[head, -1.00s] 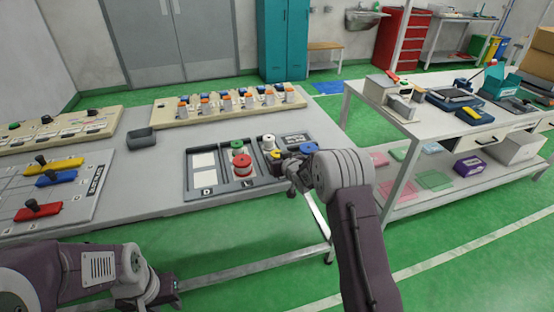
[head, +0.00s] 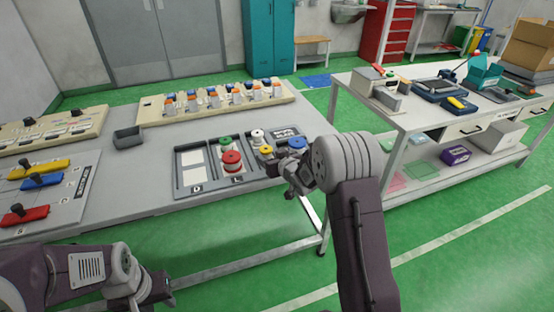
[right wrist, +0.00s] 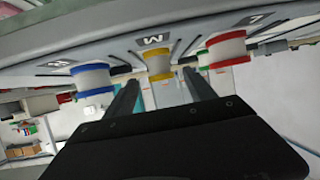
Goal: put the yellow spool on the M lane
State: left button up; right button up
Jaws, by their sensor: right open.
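The yellow spool (head: 266,150) stands in the sorting tray, right of the red spool (head: 231,160). In the right wrist view, which looks upside down, the yellow spool (right wrist: 158,65) sits by the letter M, between the blue spool (right wrist: 92,80) and the red spool (right wrist: 225,50). My right gripper (right wrist: 161,80) is open, its fingers either side of the yellow spool's line. I cannot tell whether the spool is between the tips or just beyond them. In the head view my right gripper (head: 284,180) is at the tray's front right. My left gripper (head: 160,285) is low left, away from the tray; its jaws are unclear.
The tray (head: 178,178) also holds a green spool (head: 225,142), a white spool (head: 257,135) and a blue spool (head: 297,143).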

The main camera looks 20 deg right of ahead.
jog(key=v, duration=0.6)
jog(key=s+a+f+g, duration=0.1)
jog(key=s+f+g, duration=0.25)
jog(key=s, duration=0.65)
jog(key=s+a+f+m+g+h, duration=0.15)
jog(key=s+g, duration=0.35)
jog(key=s, duration=0.5)
jog(key=s+a+f+g, duration=0.1)
jog(key=s+f+g, duration=0.3)
jog(key=s, duration=0.6)
notch_tip(320, 180, up, 13)
jog(key=p, duration=1.3)
jog(key=shift+w, duration=0.2)
